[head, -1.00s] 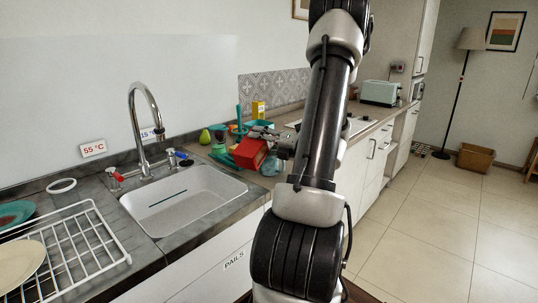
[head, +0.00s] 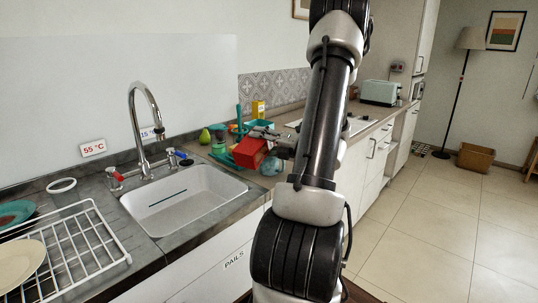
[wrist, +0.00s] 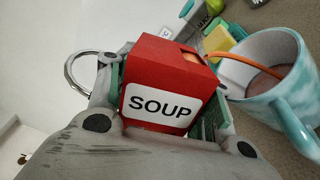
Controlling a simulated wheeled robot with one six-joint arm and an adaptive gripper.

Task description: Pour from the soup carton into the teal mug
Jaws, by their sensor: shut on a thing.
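My gripper (wrist: 163,98) is shut on the red soup carton (wrist: 158,72), with a finger on each side of it. The carton is tilted, and an orange stream runs from its opening into the marbled teal mug (wrist: 286,92). The mug stands upright at the right of the wrist view, with brownish-red liquid inside. In the head view the carton (head: 250,152) hangs tilted over the counter beyond the sink, with my gripper (head: 264,134) at its upper right. A pale bluish shape below it looks like the mug (head: 271,166), partly hidden.
The white sink (head: 185,205) with its tall faucet (head: 146,120) is left of the carton. A white dish rack (head: 85,250) is at the front left.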

